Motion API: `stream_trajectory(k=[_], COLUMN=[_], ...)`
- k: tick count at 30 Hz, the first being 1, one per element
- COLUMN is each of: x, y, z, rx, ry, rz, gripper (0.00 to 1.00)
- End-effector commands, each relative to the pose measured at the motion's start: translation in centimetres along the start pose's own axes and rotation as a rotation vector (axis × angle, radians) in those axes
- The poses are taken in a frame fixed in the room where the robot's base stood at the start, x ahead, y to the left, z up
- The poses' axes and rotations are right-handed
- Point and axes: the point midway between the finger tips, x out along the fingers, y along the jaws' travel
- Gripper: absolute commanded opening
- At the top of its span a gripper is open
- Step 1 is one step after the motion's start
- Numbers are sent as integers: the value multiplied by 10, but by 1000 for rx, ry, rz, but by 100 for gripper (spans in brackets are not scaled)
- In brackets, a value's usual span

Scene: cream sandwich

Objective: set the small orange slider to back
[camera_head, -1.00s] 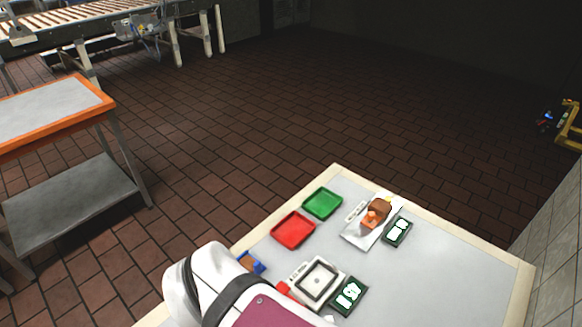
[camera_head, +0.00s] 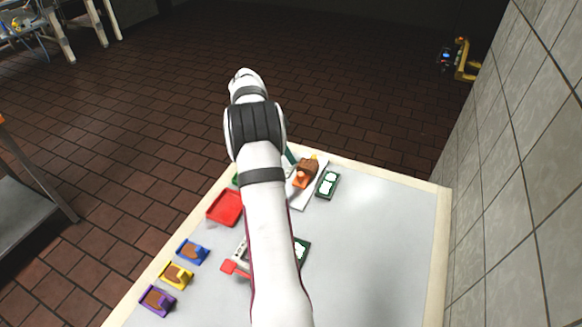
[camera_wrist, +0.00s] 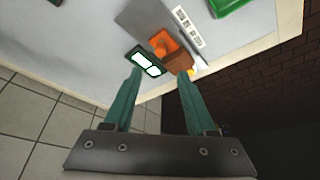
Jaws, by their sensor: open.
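The small orange slider (camera_head: 299,181) sits beside a brown block (camera_head: 308,168) on a pale plate (camera_head: 302,200) at the table's far end. In the wrist view the orange slider (camera_wrist: 160,44) and the brown block (camera_wrist: 178,62) are beyond my fingertips. My gripper (camera_wrist: 159,72) is open, with its two green fingers apart and nothing between them. In the head view my arm hides most of the gripper; a bit of green finger shows left of the plate. Whether the fingers touch anything cannot be told.
A dark display with white marks (camera_head: 327,184) stands right of the plate. A red tray (camera_head: 224,208) lies left of my arm, with a green tray (camera_head: 235,180) mostly hidden. Blue (camera_head: 192,251), yellow (camera_head: 176,275) and purple (camera_head: 157,300) holders line the left edge. The table's right side is clear.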

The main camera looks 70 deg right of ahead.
Motion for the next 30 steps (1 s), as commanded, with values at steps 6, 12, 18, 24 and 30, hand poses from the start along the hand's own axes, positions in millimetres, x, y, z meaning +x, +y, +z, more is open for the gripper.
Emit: stream_trajectory(k=[6,12,18,24,30], x=[65,96,104,103,103], y=[1,0,0,0,0], z=[1,1,1,1,1], rx=[-2,-2,-3,-3,-3], ry=[-1,-2,-1,-1,-1], rz=[4,1,-1,-1,-1], gripper=[56,56,56,55,19])
